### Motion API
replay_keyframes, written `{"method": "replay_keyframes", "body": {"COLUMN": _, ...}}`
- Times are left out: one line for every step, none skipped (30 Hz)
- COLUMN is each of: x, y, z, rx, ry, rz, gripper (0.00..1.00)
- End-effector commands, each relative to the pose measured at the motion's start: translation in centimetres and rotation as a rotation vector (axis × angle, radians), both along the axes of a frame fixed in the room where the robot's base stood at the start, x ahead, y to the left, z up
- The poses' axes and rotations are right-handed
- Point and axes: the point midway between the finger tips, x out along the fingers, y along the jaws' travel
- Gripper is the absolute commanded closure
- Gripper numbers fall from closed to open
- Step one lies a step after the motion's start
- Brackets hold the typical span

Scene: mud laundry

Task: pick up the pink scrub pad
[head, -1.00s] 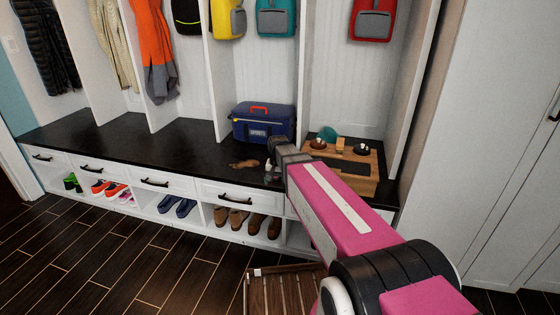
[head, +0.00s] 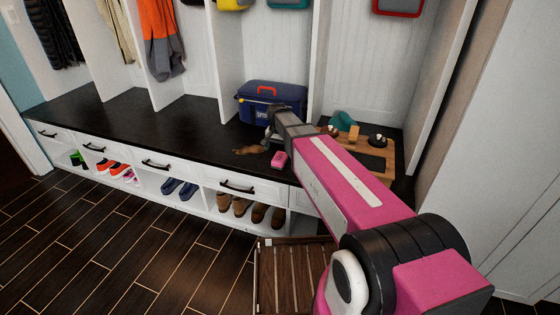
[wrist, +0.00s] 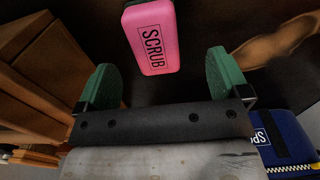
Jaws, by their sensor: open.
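The pink scrub pad (head: 279,160) lies on the dark bench top near its front edge. In the wrist view the pad (wrist: 151,38) shows the word SCRUB and sits beyond the fingertips, between their lines and a little left of centre. My gripper (wrist: 162,78) is open and empty, with green fingers spread wider than the pad. In the head view my gripper (head: 272,135) is above the bench, just behind the pad, and its fingers are hard to make out.
A blue toolbox-like case (head: 258,105) stands behind my gripper. A brown flat item (head: 251,150) lies left of the pad. A wooden tray (head: 394,152) with small things stands to the right. A slatted wooden piece (head: 290,280) is on the floor. The bench's left is clear.

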Motion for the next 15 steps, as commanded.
{"method": "replay_keyframes", "body": {"x": 0.0, "y": 0.0, "z": -0.5, "rx": 0.0, "ry": 0.0, "rz": 0.0, "gripper": 0.06}}
{"method": "replay_keyframes", "body": {"x": 0.0, "y": 0.0, "z": -0.7, "rx": 0.0, "ry": 0.0, "rz": 0.0, "gripper": 0.06}}
{"method": "replay_keyframes", "body": {"x": 0.0, "y": 0.0, "z": -0.9, "rx": 0.0, "ry": -0.001, "rz": 0.0, "gripper": 0.06}}
{"method": "replay_keyframes", "body": {"x": 0.1, "y": -0.1, "z": -1.1, "rx": 0.0, "ry": -0.001, "rz": 0.0, "gripper": 0.06}}
{"method": "replay_keyframes", "body": {"x": 0.1, "y": -0.1, "z": -1.2, "rx": 0.0, "ry": -0.001, "rz": 0.0, "gripper": 0.06}}
{"method": "replay_keyframes", "body": {"x": 0.1, "y": -0.2, "z": -1.4, "rx": 0.0, "ry": -0.001, "rz": 0.0, "gripper": 0.06}}
{"method": "replay_keyframes", "body": {"x": 0.1, "y": -0.2, "z": -1.6, "rx": 0.0, "ry": 0.0, "rz": 0.0, "gripper": 0.06}}
{"method": "replay_keyframes", "body": {"x": 0.2, "y": -0.3, "z": -1.9, "rx": 0.0, "ry": 0.0, "rz": 0.0, "gripper": 0.06}}
{"method": "replay_keyframes", "body": {"x": 0.3, "y": -0.5, "z": -2.3, "rx": 0.0, "ry": 0.0, "rz": 0.0, "gripper": 0.06}}
{"method": "replay_keyframes", "body": {"x": 0.3, "y": -0.6, "z": -2.6, "rx": 0.0, "ry": 0.001, "rz": -0.001, "gripper": 0.06}}
{"method": "replay_keyframes", "body": {"x": 0.4, "y": -0.8, "z": -3.0, "rx": 0.0, "ry": 0.001, "rz": -0.001, "gripper": 0.06}}
{"method": "replay_keyframes", "body": {"x": 0.5, "y": -1.0, "z": -3.6, "rx": 0.0, "ry": 0.0, "rz": -0.001, "gripper": 0.06}}
{"method": "replay_keyframes", "body": {"x": 0.6, "y": -1.1, "z": -4.1, "rx": 0.0, "ry": 0.0, "rz": -0.002, "gripper": 0.06}}
{"method": "replay_keyframes", "body": {"x": 0.6, "y": -1.2, "z": -4.5, "rx": 0.0, "ry": 0.001, "rz": -0.001, "gripper": 0.06}}
{"method": "replay_keyframes", "body": {"x": 0.6, "y": -1.1, "z": -5.0, "rx": -0.001, "ry": 0.001, "rz": -0.001, "gripper": 0.06}}
